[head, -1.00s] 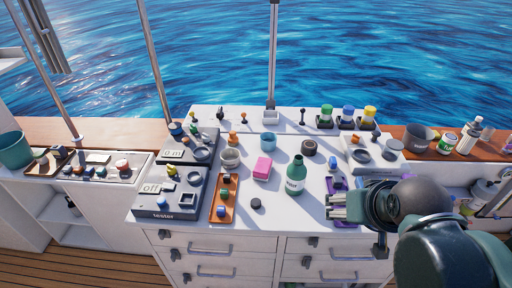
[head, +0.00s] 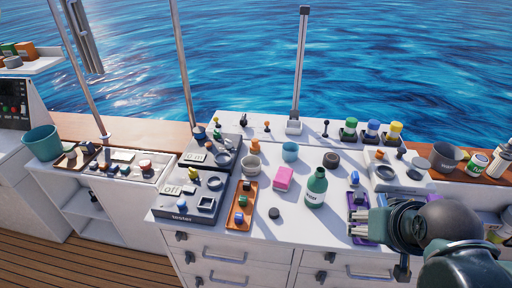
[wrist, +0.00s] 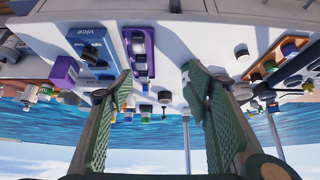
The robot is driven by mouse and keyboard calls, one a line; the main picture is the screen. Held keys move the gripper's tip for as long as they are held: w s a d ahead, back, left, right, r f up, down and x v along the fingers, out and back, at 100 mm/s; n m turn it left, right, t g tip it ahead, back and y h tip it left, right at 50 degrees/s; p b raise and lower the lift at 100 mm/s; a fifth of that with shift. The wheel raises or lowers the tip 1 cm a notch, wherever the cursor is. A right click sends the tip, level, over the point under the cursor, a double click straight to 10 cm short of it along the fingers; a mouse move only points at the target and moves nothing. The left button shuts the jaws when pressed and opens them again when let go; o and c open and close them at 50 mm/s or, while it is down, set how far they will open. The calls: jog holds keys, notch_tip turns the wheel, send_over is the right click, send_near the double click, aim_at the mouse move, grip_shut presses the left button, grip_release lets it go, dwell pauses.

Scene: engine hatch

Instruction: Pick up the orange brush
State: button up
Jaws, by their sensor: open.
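I cannot make out a clear orange brush in either view. A small orange item (head: 255,146) stands on the white worktop behind the grey cup, too small to identify. My gripper (head: 352,232) is at the right front of the worktop, beside the purple tray (head: 357,202) and right of the green bottle (head: 316,190). In the wrist view my gripper (wrist: 158,85) shows two green fingers spread apart with nothing between them. That view is upside down.
An orange tray (head: 236,222) with small parts, a pink block (head: 283,178), a blue cup (head: 290,151) and tester boxes (head: 182,208) crowd the worktop. A teal bucket (head: 42,143) stands at the left. A shelf (head: 35,64) at the upper left holds several boxes.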

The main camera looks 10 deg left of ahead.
jog(key=shift+c, duration=1.2)
jog(key=w+a+r+m+g+p, duration=0.1)
jog(key=w+a+r+p, duration=0.3)
jog(key=w, duration=0.5)
jog(key=w+a+r+m+g+p, duration=0.1)
jog(key=w+a+r+p, duration=0.15)
jog(key=w+a, duration=0.45)
jog(key=w+a+r+m+g+p, duration=0.1)
jog(key=w+a+r+p, duration=0.2)
jog(key=w, duration=0.9)
jog(key=w+a+f+m+p, duration=0.1)
jog(key=w+a+f+p, duration=0.1)
jog(key=w+a+f, duration=0.3)
jog(key=w+a+f+m+g+h+p, duration=0.1)
jog(key=w+a+f, duration=0.4)
jog(key=a, duration=0.6)
jog(key=w+a+f+m+p, duration=0.1)
jog(key=w+a+f+p, duration=0.2)
jog(key=w+a+f, duration=0.2)
jog(key=shift+w+a+h+p, duration=0.3)
jog(key=shift+w+a+h, duration=0.1)
jog(key=shift+w+a, duration=1.25)
jog(key=shift+w, duration=0.1)
